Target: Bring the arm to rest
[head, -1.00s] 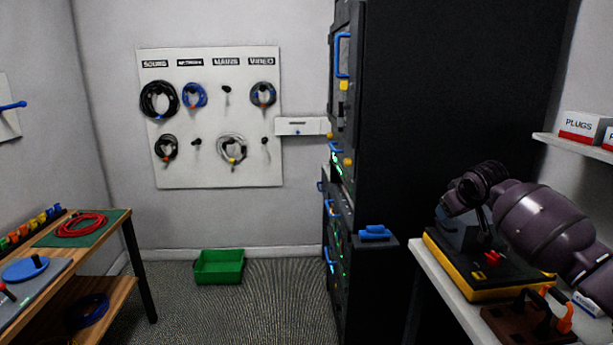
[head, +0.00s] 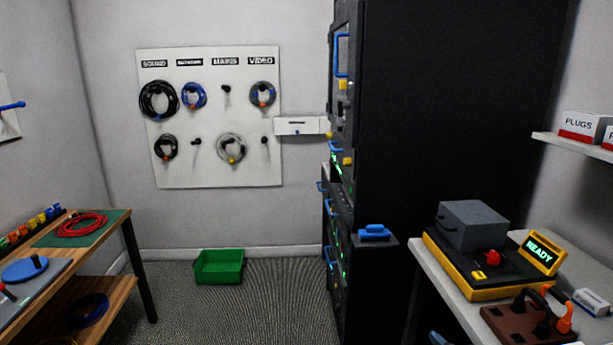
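Neither of my grippers shows in the head view, and no arm reaches over the bench or the table. The yellow and black tester (head: 480,291) stands on the right bench, in full view. It has a grey box (head: 473,225) on top, a red knob (head: 491,259) and a small display (head: 540,252) that reads READY. A small bluish piece (head: 438,338) shows at the bottom edge beside the bench; I cannot tell what it is.
A brown block (head: 522,322) with orange-handled parts sits at the bench front. A tall black rack (head: 450,110) stands left of the bench. A green bin (head: 219,267) is on the floor. A wooden table (head: 115,232) with a red cable (head: 82,225) is at left. Coiled cables hang on the wall board (head: 210,175).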

